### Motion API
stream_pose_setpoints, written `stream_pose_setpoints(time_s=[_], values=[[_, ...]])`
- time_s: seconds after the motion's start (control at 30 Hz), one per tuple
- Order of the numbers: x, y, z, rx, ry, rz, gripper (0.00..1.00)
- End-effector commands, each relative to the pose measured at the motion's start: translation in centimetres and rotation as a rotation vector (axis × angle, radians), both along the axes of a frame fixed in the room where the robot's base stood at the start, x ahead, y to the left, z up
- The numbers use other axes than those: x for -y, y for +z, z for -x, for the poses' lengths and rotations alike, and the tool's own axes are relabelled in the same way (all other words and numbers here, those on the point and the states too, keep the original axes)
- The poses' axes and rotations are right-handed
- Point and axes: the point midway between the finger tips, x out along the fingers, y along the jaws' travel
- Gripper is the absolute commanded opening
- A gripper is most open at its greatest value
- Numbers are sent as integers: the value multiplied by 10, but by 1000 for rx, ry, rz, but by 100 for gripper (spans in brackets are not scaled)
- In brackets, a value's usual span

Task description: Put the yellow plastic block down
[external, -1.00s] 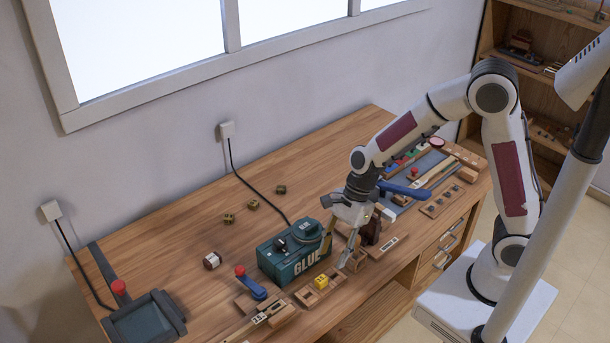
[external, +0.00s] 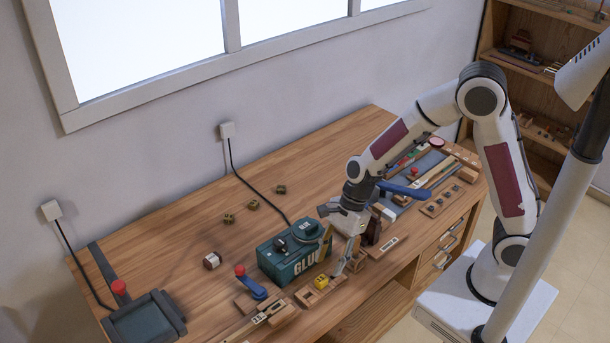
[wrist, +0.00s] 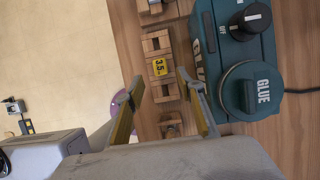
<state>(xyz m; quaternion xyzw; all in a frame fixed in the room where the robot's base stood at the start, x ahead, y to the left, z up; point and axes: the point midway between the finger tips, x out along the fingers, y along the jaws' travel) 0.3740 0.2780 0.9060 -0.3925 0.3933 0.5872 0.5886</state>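The yellow plastic block (external: 321,282) sits in a wooden slotted holder (external: 308,297) near the front edge of the bench, just in front of the green glue box. In the wrist view the block (wrist: 159,67) shows dark figures on its top and lies in the holder (wrist: 157,43). My gripper (external: 342,270) is low over the bench, just right of the block in the external view. In the wrist view my gripper (wrist: 160,78) has its two fingers spread wide and apart from the block, with nothing held between them.
The green glue box (external: 290,255) stands close beside the holder and my right finger in the wrist view. A blue-handled piece with a red knob (external: 240,270) is to the left. The bench's back left (external: 180,235) is mostly clear.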

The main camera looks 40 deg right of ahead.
Motion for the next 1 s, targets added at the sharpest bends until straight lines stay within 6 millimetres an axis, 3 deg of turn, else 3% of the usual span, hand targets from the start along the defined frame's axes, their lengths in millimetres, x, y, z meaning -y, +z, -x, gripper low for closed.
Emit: stream_pose_setpoints(time_s=[0.27, 0.73, 1.0], values=[[-3, -6, 0, -2, 1, 0, 38], [-22, -42, -1, -1, 2, 0, 38], [-24, -46, -1, 1, 1, 0, 38]])
